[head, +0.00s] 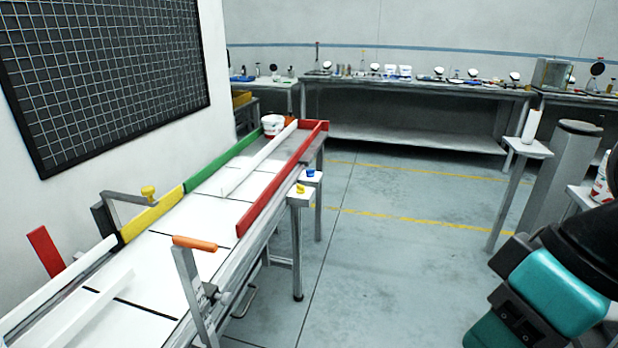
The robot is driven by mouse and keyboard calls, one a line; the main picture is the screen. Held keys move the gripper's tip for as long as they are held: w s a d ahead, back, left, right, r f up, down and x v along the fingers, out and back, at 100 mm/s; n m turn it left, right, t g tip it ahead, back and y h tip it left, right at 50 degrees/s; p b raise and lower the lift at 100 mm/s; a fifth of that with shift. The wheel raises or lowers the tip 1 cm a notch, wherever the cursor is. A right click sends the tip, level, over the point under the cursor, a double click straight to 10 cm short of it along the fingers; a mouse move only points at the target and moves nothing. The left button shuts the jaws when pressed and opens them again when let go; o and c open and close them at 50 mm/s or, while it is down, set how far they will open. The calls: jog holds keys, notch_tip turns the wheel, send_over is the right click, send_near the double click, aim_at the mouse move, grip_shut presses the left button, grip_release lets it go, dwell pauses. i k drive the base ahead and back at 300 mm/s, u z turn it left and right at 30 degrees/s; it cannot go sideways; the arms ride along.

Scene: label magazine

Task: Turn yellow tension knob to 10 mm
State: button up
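Two yellow knobs show in the head view. One yellow knob (148,192) sits on top of a grey bracket arm above the far side of the white conveyor bed, at left. A smaller yellow knob (300,188) is on a white-topped post beside the conveyor's right edge. I cannot tell which is the tension knob, and no millimetre scale can be read. A blue knob (311,173) is on another post just behind the smaller one. My black and teal arm shows at the lower right, well apart from both knobs; my gripper's fingers are not in view.
The conveyor bed (205,207) has green, yellow and red side rails. An orange-topped lever (195,243) stands at its near side. A white tub (272,125) is at its far end. A small stand (527,148) is at right. The floor (385,250) between is clear.

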aim_at(300, 189)
jog(key=i, duration=1.8)
jog(key=u, duration=1.4)
